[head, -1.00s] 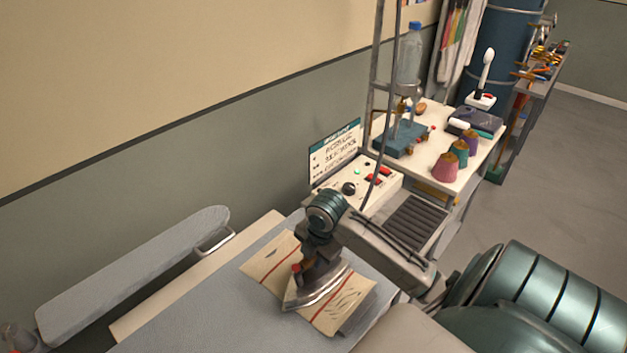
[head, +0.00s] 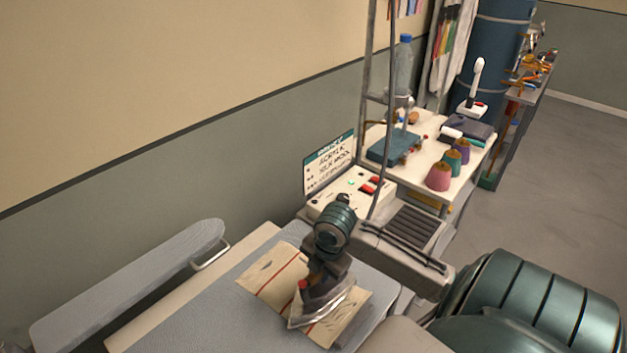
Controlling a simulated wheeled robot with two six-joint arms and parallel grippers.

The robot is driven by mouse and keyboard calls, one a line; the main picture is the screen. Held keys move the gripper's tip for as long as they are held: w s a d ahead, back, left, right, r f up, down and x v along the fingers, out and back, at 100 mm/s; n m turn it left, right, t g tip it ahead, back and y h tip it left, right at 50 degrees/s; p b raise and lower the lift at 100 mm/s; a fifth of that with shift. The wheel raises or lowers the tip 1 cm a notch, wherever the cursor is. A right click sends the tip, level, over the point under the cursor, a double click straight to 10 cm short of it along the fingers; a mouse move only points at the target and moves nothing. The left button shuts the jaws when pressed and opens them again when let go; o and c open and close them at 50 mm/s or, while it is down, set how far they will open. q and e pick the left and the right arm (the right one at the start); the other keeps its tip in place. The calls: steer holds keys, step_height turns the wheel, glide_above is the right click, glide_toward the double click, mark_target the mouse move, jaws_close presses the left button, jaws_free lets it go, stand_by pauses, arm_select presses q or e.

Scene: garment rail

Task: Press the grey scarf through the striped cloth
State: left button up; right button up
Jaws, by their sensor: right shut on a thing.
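The striped cloth (head: 269,271), cream with red stripes, lies on the grey-covered pressing board (head: 215,300). My right gripper (head: 319,276) is shut on the handle of a dark iron (head: 322,302) with a pale metal sole. The iron is over the right half of the cloth, its sole down at the cloth; I cannot tell how firmly it touches. The grey scarf is mostly hidden under the cloth; I cannot clearly tell its edge from the grey board. My left gripper is not in view.
A narrow grey sleeve board (head: 130,285) stands at the left. Behind the iron are a control box with a sign (head: 328,163) and a dark slatted rest (head: 412,228). A metal upright (head: 383,120) rises nearby.

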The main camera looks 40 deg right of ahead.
mark_target(328, 291)
steer(key=shift+s+d+r, duration=0.1)
steer(key=shift+s+d, duration=0.05)
steer(key=shift+s, duration=1.6)
steer(key=shift+f+b, duration=0.85)
steer(key=shift+f, duration=0.35)
steer(key=shift+r, duration=0.15)
stand_by(1.4)
step_height(328, 291, up, 3)
steer(key=shift+f+p, duration=0.15)
steer(key=shift+p, duration=0.95)
step_height(328, 291, up, 4)
steer(key=shift+r, duration=0.1)
